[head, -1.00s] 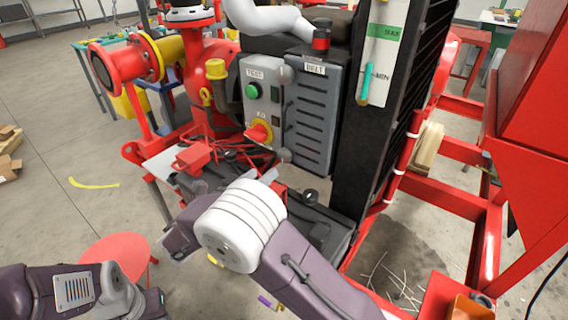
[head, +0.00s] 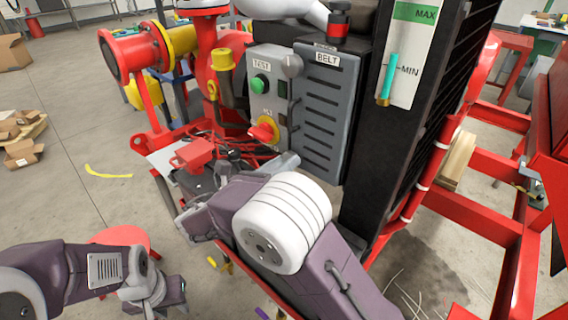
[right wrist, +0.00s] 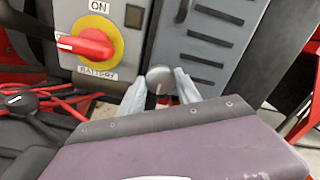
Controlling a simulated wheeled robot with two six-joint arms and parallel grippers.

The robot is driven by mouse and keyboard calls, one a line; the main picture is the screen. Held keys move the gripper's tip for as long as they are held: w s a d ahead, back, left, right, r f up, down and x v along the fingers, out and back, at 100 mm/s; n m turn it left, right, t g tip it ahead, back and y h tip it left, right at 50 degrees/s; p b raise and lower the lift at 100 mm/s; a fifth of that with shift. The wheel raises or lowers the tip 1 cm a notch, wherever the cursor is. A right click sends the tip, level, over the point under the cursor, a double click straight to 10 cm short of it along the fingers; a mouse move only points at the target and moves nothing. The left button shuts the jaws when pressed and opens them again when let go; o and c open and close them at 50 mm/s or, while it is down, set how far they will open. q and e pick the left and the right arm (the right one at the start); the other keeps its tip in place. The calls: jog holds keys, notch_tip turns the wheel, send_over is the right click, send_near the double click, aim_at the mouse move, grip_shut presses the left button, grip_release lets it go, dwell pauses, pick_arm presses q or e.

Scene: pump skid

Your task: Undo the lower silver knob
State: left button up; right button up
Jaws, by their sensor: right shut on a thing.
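The lower silver knob (right wrist: 160,78) is a round grey knob with a pale line on its face, at the left edge of the belt cover. It sits between the two grey fingers of my right gripper (right wrist: 160,88), which is shut on it. In the head view my right gripper (head: 286,161) reaches the lower left edge of the cover (head: 325,115), and the fingers hide most of the knob. The upper silver knob (head: 292,66) is clear of both grippers. My left gripper (head: 168,296) is low at the left, away from the panel; its fingers are not clear.
Left of the knob is the grey box with a green button (head: 260,83) and a red and yellow battery switch (head: 264,131). A black radiator (head: 385,130) stands close on the right. Red cables (head: 225,148) lie at the left. Open floor (head: 80,210) is further left.

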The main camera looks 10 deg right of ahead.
grip_shut()
jog(key=shift+m+p, duration=1.25)
jog(key=shift+m, duration=2.05)
jog(key=shift+f+m, duration=0.1)
jog(key=shift+m, duration=0.2)
